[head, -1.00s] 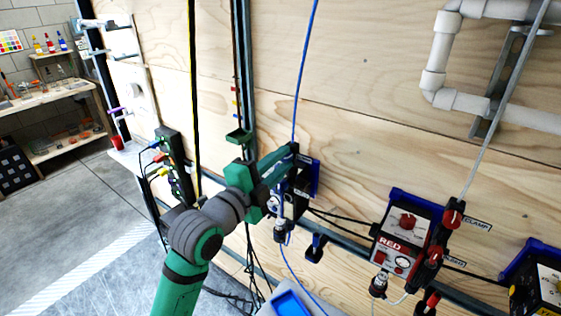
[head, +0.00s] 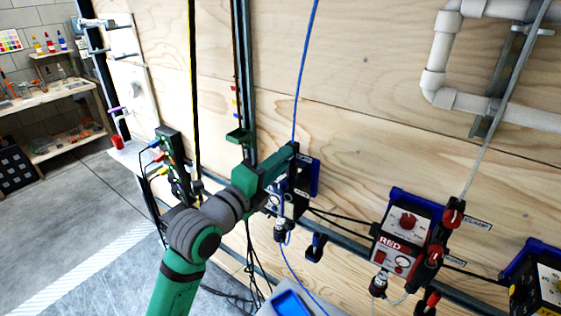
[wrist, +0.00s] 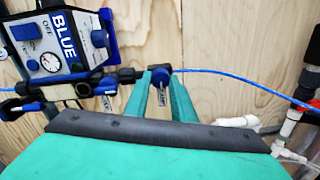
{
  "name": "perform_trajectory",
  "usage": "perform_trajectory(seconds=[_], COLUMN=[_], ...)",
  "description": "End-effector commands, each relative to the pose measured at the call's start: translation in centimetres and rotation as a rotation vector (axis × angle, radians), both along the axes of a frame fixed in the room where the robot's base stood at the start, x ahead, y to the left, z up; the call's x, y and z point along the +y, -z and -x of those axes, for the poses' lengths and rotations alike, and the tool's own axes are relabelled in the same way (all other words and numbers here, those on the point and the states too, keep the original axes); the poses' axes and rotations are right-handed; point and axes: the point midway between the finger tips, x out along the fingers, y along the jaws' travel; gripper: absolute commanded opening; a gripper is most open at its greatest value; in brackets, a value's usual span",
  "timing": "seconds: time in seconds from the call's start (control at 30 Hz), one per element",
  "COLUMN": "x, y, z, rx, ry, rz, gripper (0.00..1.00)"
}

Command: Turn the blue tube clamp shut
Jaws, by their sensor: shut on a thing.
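The blue tube (head: 304,75) runs down the plywood wall to the blue control box (head: 314,175), which also shows in the wrist view (wrist: 62,45). My gripper (wrist: 161,82) is at the blue tube clamp, a small dark fitting (wrist: 160,71) where the tube (wrist: 235,75) meets the box's fittings. The fingers stand on both sides of it and are shut on it. The clamp's handle is mostly hidden between the fingers, so its turn angle is unclear. A small pale label shows between the fingers. In the head view my gripper (head: 292,155) hides most of the clamp.
A red control box (head: 402,235) with its own red clamp (head: 453,212) is to the right, and a yellow-marked box (head: 540,285) is beyond it. White pipes (head: 435,75) are at the upper right. Dark cables hang below the rail.

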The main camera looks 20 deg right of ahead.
Motion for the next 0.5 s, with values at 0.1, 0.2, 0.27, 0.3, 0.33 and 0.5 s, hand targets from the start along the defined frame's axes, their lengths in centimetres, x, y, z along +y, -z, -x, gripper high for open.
perform_trajectory(seconds=[0.1, 0.2, 0.27, 0.3, 0.33, 0.5], x=[-0.05, -0.05, -0.06, -0.06, -0.05, -0.04], y=[0.16, 0.16, 0.16, 0.15, 0.13, 0.09], z=[0.03, 0.03, 0.02, 0.03, 0.02, 0.01], rx=[0.003, 0.003, 0.003, 0.002, 0.002, 0.001], ry=[0.001, 0.001, 0.001, 0.001, 0.001, 0.000], rz=[-0.003, -0.003, -0.003, -0.003, -0.003, -0.002], gripper=[0.00, 0.00, 0.25, 0.35, 0.41, 0.41])
